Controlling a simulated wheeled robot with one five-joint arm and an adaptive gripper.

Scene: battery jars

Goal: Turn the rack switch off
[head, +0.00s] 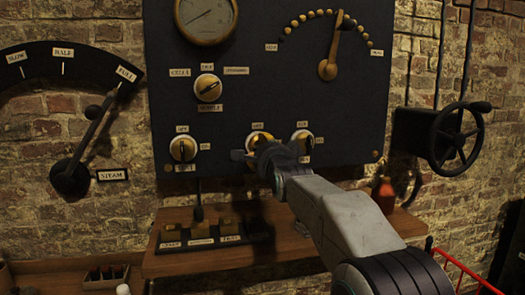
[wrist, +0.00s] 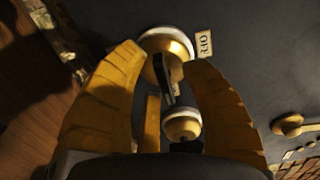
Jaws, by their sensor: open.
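Three round switches with brass faces sit in a row low on the dark panel. The left switch (head: 183,149) has an OFF label above it. My gripper (head: 246,156) is at the middle switch (head: 258,139) and hides its lower part and any label below. The right switch (head: 302,138) is just beyond my wrist. In the wrist view, my open fingers (wrist: 163,62) stand either side of a switch (wrist: 166,43) with a dark lever (wrist: 165,80). The lever points away from its OFF label (wrist: 204,43). I cannot tell whether the fingers touch it, or read RACK anywhere.
A gauge (head: 207,18), a selector knob (head: 208,88) and a brass-levered dial (head: 328,69) are higher on the panel. A wooden shelf (head: 285,243) runs below, with a red bottle (head: 384,194). A steam lever (head: 90,140) is left, a handwheel (head: 458,138) right.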

